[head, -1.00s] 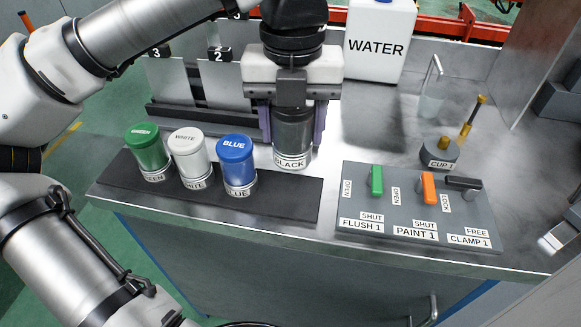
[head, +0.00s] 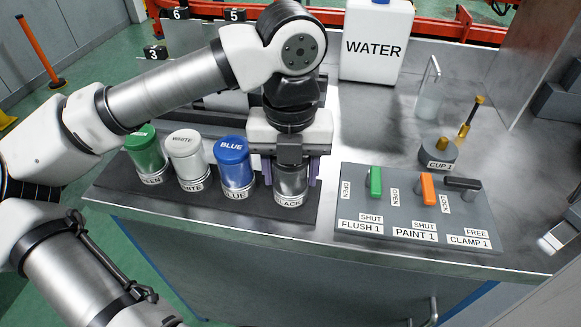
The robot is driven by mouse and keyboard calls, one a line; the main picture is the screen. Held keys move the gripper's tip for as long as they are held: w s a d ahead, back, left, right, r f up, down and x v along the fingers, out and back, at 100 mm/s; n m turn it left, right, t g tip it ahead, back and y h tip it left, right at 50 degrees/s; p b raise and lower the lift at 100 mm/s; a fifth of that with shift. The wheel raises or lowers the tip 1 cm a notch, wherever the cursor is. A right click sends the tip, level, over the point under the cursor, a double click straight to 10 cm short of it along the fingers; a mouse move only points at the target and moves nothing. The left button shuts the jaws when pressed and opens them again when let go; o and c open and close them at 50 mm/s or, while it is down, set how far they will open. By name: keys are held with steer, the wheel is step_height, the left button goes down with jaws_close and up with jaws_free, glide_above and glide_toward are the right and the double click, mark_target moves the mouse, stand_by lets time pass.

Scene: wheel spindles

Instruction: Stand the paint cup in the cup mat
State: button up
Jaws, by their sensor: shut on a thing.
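The paint cup (head: 291,185) is a metal cylinder with a label that reads as part of BLACK. It is upright at the right end of the dark cup mat (head: 258,212), to the right of the blue cup. My gripper (head: 290,172) points down from above and is shut on the cup, with a purple finger on each side. The cup's top is hidden by the gripper. Its base appears at the mat, but I cannot tell whether it is fully seated.
Green (head: 143,154), white (head: 187,160) and blue (head: 234,165) cups stand in the mat to the left. A lever panel (head: 416,210) lies to the right. A CUP 1 holder (head: 438,155) and a water jug (head: 375,42) stand behind it. The bench front edge is close.

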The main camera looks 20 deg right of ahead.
steer(key=o, duration=1.2)
steer(key=shift+c, duration=0.2)
step_height(320, 180, up, 12)
steer(key=shift+r+p, duration=0.1)
steer(key=shift+p, duration=0.4)
